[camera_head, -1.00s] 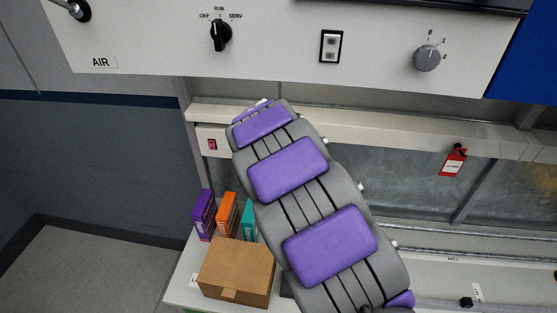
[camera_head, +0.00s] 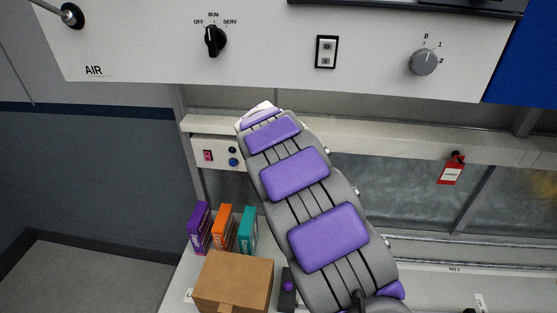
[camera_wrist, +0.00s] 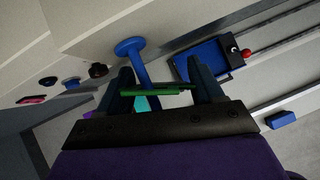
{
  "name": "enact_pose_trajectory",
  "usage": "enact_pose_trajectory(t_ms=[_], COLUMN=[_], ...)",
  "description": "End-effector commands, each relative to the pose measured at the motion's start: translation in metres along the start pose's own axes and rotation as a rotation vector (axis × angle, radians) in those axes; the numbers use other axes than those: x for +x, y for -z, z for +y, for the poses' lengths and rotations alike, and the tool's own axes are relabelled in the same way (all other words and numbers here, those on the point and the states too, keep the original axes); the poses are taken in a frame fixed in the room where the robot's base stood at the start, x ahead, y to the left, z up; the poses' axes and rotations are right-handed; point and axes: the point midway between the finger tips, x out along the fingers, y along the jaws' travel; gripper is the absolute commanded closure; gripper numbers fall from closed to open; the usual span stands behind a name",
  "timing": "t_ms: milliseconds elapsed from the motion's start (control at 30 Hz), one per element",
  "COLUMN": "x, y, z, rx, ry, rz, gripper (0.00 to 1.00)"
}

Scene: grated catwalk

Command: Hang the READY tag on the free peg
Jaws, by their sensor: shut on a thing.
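In the wrist view, my gripper (camera_wrist: 162,88) has its two dark fingers closed on a thin green piece (camera_wrist: 150,92), seen almost edge-on; no lettering is readable on it. A blue peg with a round head (camera_wrist: 130,46) sticks out close by, just behind the left finger and the green piece. I cannot tell whether they touch. In the head view my arm's far end hides the gripper, the green piece and this peg. A red tag (camera_head: 450,173) hangs on a dark peg (camera_head: 457,155) on the rail at the right.
A small panel left of my arm has a pink switch (camera_head: 208,155) and a blue button (camera_head: 234,162). Below stand purple (camera_head: 200,227), orange (camera_head: 223,228) and teal (camera_head: 248,229) boxes and a cardboard box (camera_head: 233,282). An overhead control panel (camera_head: 270,60) spans the top.

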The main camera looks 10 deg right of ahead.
Motion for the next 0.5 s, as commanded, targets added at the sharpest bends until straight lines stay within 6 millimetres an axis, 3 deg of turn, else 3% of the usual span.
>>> enact_pose_trajectory(t_ms=[500], x=[0.014], y=[0.001], z=[0.006], rx=[-0.005], ry=[0.007], rz=[0.005], gripper=[0.84])
